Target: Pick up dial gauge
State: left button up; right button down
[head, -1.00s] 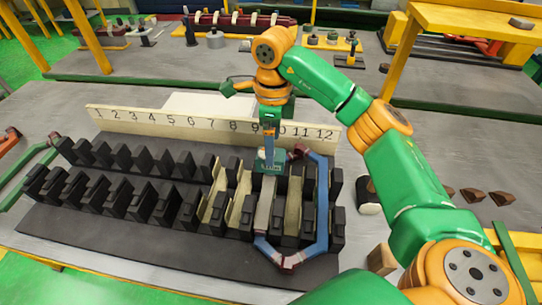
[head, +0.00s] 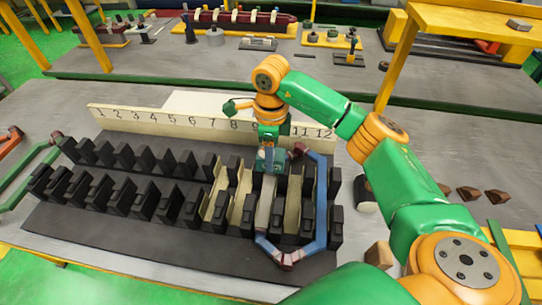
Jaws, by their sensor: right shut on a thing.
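The dial gauge (head: 270,165) looks like a small teal block among the black slotted blocks, right of the middle of the stator fixture, below the number strip. Its face is partly hidden by the fingers. My right gripper (head: 268,156) reaches down over it from above and is shut on it. A light grey strip (head: 263,212) runs in the slot just below the gauge. I cannot tell whether the gauge is clear of the fixture. My left gripper is not in view.
Rows of black blocks (head: 130,196) stand on the dark base. A blue coil (head: 321,205) with reddish ends loops close to the right of the gauge. A white strip numbered 1 to 12 (head: 150,118) stands behind. Several brown wedges (head: 468,193) lie at the right.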

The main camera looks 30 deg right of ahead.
jog(key=shift+r, duration=0.3)
notch_tip(320, 180, up, 3)
jog(key=shift+s+a+r+b, duration=0.1)
jog(key=shift+s+b, duration=0.05)
jog(key=shift+b, duration=0.4)
jog(key=s+a+r+p, duration=0.2)
jog(key=s+a+r, duration=0.1)
jog(key=s+r, duration=0.3)
jog(key=s+a+r+p, duration=0.1)
jog(key=s+a+r, duration=0.2)
jog(key=s+r, duration=0.3)
notch_tip(320, 180, up, 2)
jog(key=shift+s+r+p, duration=0.15)
jog(key=shift+p, duration=0.25)
jog(key=shift+d, duration=0.1)
